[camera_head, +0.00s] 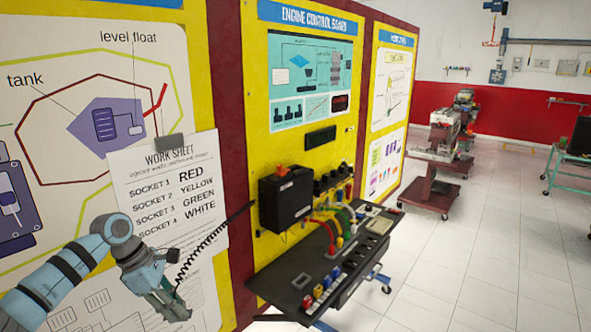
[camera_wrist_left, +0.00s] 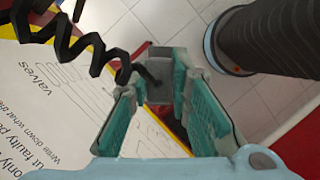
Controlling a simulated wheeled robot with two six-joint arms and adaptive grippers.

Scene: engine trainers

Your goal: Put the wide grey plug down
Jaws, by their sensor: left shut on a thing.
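My left gripper (camera_head: 176,304) is at the lower left of the head view, in front of the panel and left of the control board's shelf. In the left wrist view its two teal-padded fingers (camera_wrist_left: 168,108) are shut on the wide grey plug (camera_wrist_left: 157,88), a grey block at the fingertips. A black coiled cord (camera_wrist_left: 92,50) runs to the plug; in the head view the cord (camera_head: 205,248) rises right toward the board. The plug is hard to make out in the head view. My right gripper is not in view.
A dark shelf (camera_head: 283,288) with several coloured plugs and sockets juts out from the engine control board (camera_head: 258,120). A black box (camera_head: 286,199) is mounted above it. A work sheet (camera_head: 212,222) hangs on the left panel. White tiled floor (camera_head: 470,270) is open to the right.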

